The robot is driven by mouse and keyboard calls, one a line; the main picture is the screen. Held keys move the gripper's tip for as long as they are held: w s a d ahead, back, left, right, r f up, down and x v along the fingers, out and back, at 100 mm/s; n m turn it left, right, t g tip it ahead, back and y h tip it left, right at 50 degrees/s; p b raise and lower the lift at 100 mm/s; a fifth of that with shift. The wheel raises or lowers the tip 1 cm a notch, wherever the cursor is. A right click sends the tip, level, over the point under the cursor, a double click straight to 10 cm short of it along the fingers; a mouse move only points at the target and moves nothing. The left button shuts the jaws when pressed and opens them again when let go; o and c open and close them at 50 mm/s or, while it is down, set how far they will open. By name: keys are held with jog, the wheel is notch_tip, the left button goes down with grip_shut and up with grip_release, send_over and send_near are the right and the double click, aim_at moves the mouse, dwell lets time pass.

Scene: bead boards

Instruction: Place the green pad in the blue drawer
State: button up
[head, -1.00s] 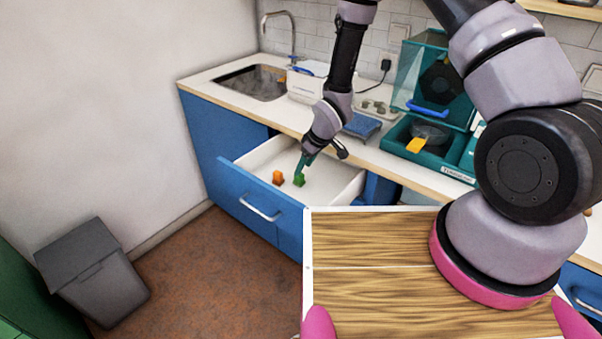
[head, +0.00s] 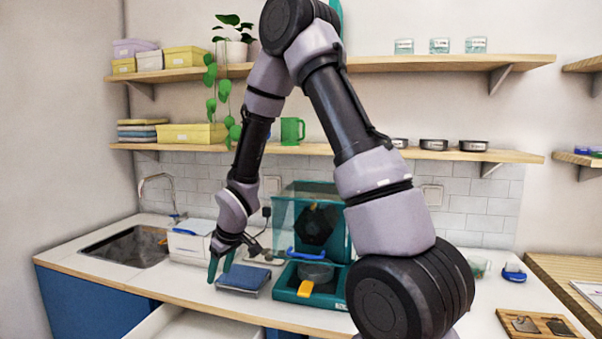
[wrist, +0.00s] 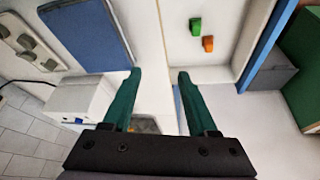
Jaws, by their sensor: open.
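The small green pad (wrist: 195,26) lies on the white floor of the open blue drawer (wrist: 233,62), seen in the wrist view. A small orange piece (wrist: 208,43) lies close beside it. In the head view only the top of the open drawer (head: 200,327) shows at the bottom edge, and the pad is out of sight. My gripper (wrist: 160,74) is open with nothing between its teal fingers. It is apart from the pad. In the head view my gripper (head: 220,270) hangs by the blue padded stand (head: 244,278) on the counter.
The counter holds a sink (head: 130,246), a white box (head: 190,242) and a teal machine (head: 325,240) with a clear cover. Shelves (head: 300,150) with boxes, a plant and a green mug (head: 292,131) are above. A grey bin (wrist: 262,78) stands beyond the drawer front.

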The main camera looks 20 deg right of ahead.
jog(key=s+d+r+m+t, duration=0.1)
jog(key=s+d+r+m, duration=0.1)
jog(key=d+r, duration=0.35)
jog(key=s+d+r+m+h, duration=0.1)
jog(key=d+r+m, duration=0.1)
jog(key=r, duration=0.6)
jog(key=s+d+r+m+t, duration=0.1)
jog(key=s+d+r+m, duration=0.1)
jog(key=d+r, duration=0.3)
jog(key=s+d+r+m, duration=0.1)
jog(key=s+r+m, duration=0.2)
jog(key=s+r, duration=0.3)
jog(key=s+d+r+m+t, duration=0.1)
jog(key=s+d+r+m, duration=0.1)
jog(key=s+r, duration=0.5)
jog(key=s, duration=0.3)
jog(key=shift+s+d+m+y, duration=0.2)
jog(key=shift+m+y, duration=0.1)
jog(key=shift+m, duration=0.1)
jog(key=shift+w, duration=0.1)
